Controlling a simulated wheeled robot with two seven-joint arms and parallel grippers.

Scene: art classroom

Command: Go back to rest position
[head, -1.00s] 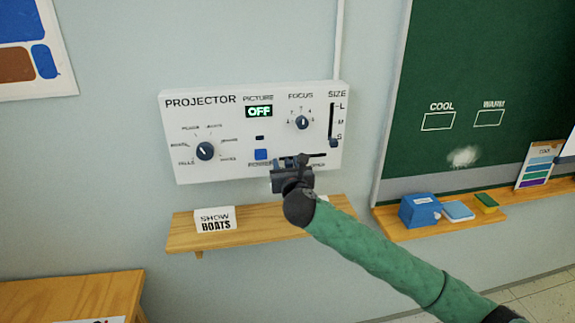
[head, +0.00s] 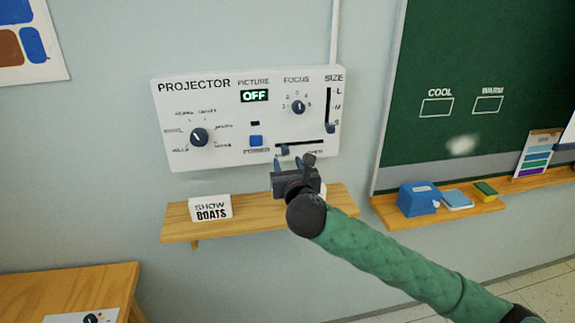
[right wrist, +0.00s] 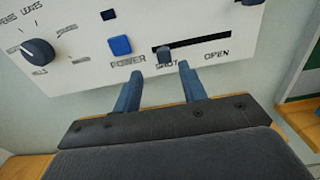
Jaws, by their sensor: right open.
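My right gripper (head: 294,166) is in front of the lower edge of the white projector panel (head: 180,158), above the small wooden shelf. In the right wrist view its two blue fingers (right wrist: 160,80) are apart with nothing held between them. The shutter slider knob (right wrist: 163,55) sits at the left end of its slot, just beyond the fingertips, and I cannot tell the exact gap. The picture display (head: 254,96) reads OFF. My left gripper is not in view.
The wooden shelf (head: 255,216) under the panel holds a SHOW BOATS card (head: 211,207). A chalkboard (head: 480,50) hangs at right, with a ledge (head: 475,212) carrying a blue box (head: 418,198). A wooden table (head: 60,290) is at lower left.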

